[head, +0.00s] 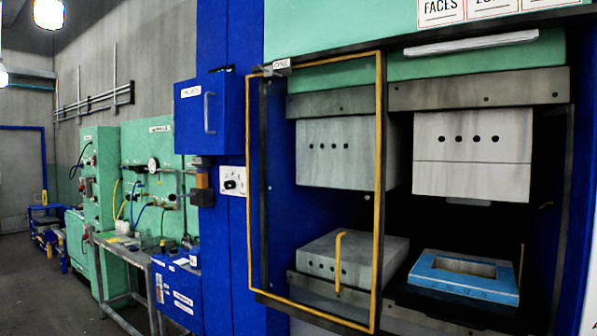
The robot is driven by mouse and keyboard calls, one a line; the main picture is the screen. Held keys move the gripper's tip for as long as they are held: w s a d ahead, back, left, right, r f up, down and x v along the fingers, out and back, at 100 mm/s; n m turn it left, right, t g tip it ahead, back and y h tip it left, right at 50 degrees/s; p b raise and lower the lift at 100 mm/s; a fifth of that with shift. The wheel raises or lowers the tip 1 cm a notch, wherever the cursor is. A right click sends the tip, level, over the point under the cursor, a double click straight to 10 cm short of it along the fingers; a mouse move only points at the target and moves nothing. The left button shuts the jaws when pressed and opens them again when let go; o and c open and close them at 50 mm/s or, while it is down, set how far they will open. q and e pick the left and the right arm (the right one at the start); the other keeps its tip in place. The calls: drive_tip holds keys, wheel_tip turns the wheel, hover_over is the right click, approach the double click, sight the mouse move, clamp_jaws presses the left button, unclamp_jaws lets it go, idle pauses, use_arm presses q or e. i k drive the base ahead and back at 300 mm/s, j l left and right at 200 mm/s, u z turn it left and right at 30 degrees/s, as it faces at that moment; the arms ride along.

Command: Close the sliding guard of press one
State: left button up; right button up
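The sliding guard (380,180) is a clear panel in a yellow and dark frame, on the left part of the press front. A yellow vertical handle (338,262) shows near its lower right edge. Through the guard I see grey upper and lower blocks. The right part of the press opening is uncovered. There, a light upper block (472,155) hangs above a blue frame-like mould (464,277), with a gap between them. I cannot read which press number this is. Neither of my grippers is in view.
A blue cabinet (209,112) with a handle and a white control box (232,181) are left of the guard. Farther left are a metal bench (118,250), blue boxes (176,292) and green panels (160,150). Free floor (35,290) shows at the far left.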

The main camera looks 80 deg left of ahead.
sight(338, 289)
drive_tip(key=u, duration=2.65)
